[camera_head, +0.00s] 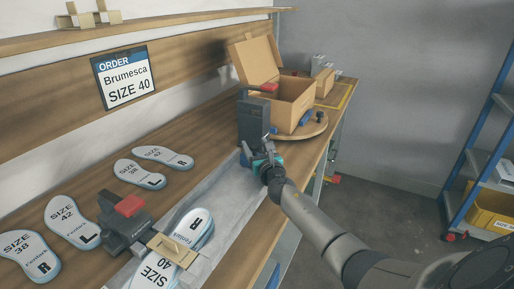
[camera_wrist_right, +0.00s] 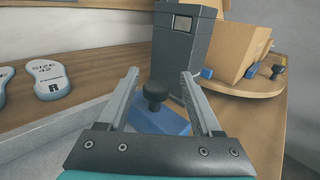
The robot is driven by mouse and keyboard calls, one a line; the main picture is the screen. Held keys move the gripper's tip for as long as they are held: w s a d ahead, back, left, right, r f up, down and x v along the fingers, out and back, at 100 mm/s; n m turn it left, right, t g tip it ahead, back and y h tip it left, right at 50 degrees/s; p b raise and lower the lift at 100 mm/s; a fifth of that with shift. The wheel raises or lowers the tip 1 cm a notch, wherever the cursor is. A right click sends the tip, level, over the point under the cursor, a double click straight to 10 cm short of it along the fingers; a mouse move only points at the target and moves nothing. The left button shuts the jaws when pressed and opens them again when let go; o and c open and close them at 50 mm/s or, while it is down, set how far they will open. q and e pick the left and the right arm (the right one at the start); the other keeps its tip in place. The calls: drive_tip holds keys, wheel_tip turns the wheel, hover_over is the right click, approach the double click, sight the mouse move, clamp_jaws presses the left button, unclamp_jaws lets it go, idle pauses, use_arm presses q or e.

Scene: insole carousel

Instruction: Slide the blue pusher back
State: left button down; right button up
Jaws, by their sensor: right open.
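The blue pusher (camera_wrist_right: 160,119) is a blue block with a black knob (camera_wrist_right: 155,92) on top. In the right wrist view it lies at the foot of a dark grey post (camera_wrist_right: 184,50). My right gripper (camera_wrist_right: 158,82) is open, with its two fingers on either side of the knob and a gap to each. I cannot tell the height of the fingers over the knob. In the head view my right gripper (camera_head: 262,152) is at the far end of the grey channel, beside the post (camera_head: 253,118), and mostly hides the pusher. My left gripper is not in view.
An open cardboard box (camera_head: 291,106) stands on a round wooden turntable (camera_head: 313,130) behind the post. Size 40 insoles lie in the grey channel (camera_head: 222,186) by a beige block (camera_head: 172,249). A grey clamp with a red top (camera_head: 129,206) stands beside it. Loose insoles lie left.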

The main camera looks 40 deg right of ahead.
drive_tip(key=shift+s, duration=0.1)
drive_tip(key=shift+s+a, duration=0.15)
drive_tip(key=shift+s, duration=0.1)
drive_tip(key=p+v, duration=0.3)
drive_tip(key=v, duration=1)
drive_tip(key=shift+v, duration=0.75)
